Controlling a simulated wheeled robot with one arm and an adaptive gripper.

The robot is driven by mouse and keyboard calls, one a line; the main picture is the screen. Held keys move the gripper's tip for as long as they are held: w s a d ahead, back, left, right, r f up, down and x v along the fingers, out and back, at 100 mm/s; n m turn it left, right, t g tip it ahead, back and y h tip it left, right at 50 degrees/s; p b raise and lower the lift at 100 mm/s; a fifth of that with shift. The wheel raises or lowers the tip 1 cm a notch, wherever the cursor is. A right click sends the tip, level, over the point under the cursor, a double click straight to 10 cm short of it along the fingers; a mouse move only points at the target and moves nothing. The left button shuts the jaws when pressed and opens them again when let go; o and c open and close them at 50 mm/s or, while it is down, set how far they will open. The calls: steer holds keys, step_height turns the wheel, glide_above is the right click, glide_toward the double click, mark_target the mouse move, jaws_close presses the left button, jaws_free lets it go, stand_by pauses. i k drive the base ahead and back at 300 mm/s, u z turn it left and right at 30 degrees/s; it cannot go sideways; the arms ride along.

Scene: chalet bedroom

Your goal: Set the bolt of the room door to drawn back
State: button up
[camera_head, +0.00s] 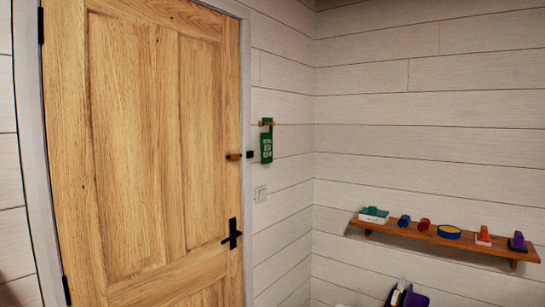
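The wooden room door (138,150) fills the left half of the head view and looks shut in its pale frame. A small bolt (233,156), brass-coloured with dark parts, sits near the door's right edge, above the black lever handle (232,235). A small black keeper (250,154) is on the frame, level with the bolt. A narrow light gap seems to show between them, but the bolt is too small to tell its position surely. My gripper is not in view.
A green door hanger (266,145) hangs on a wall peg right of the door. A light switch (260,194) is below it. A wooden shelf (485,248) with several small coloured objects juts from the right wall. Purple and other items (415,298) show at the bottom edge.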

mark_target(234, 157)
steer(key=i, duration=0.7)
steer(key=u, duration=0.8)
steer(key=i, duration=0.5)
steer(key=u, duration=0.45)
